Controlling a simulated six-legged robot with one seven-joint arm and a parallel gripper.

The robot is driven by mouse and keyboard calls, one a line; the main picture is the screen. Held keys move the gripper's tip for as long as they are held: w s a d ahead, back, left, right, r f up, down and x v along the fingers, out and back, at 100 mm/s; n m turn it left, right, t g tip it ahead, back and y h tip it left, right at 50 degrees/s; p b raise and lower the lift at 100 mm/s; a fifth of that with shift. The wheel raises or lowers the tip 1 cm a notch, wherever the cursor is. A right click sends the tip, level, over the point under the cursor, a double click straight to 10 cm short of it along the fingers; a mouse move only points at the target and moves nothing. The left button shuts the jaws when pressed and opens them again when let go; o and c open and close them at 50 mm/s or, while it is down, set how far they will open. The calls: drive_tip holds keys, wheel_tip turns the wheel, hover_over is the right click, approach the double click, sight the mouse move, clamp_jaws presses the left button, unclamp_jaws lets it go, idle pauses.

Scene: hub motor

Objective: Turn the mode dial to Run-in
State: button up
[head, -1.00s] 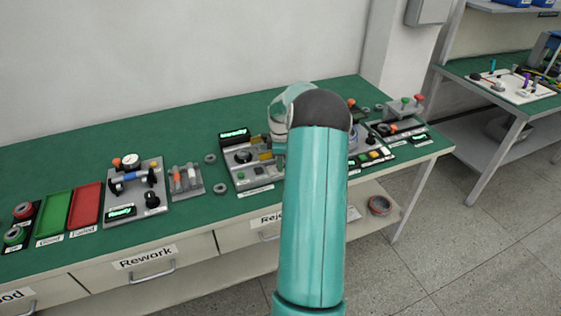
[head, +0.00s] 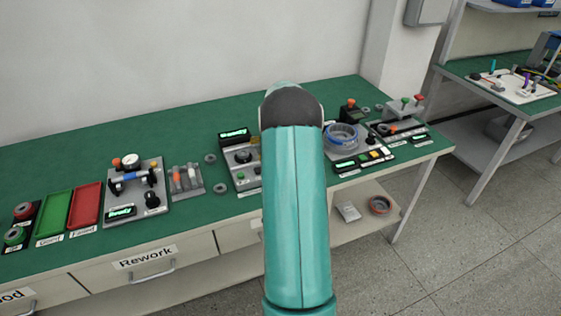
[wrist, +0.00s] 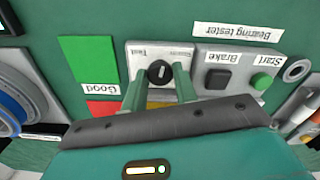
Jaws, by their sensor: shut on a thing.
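The mode dial (wrist: 159,72) is a round black knob with a pale pointer line, on a light grey panel (wrist: 136,60) in the wrist view. The pointer looks close to vertical in that view. Two upside-down labels lie above the dial; the left one seems to read "Test", the right one is too blurred to read. My gripper (wrist: 159,77) has its two teal fingers on either side of the dial, shut on it. The fingertip contact is small and partly unclear. In the head view my arm hides the gripper and the dial.
The bearing tester panel (wrist: 237,64), with a black Brake button (wrist: 217,77) and green Start button (wrist: 262,81), is close to the right finger. A green "Good" area (wrist: 93,52) and a blue ring (wrist: 14,112) lie left. Tools stand along the green bench (head: 100,155).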

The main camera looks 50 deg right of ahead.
drive_tip(key=m, duration=0.5)
drive_tip(key=shift+m, duration=0.3)
idle(0.4)
drive_tip(key=o, duration=1)
drive_tip(key=shift+c, duration=0.2)
wheel_tip(320, 180, up, 14)
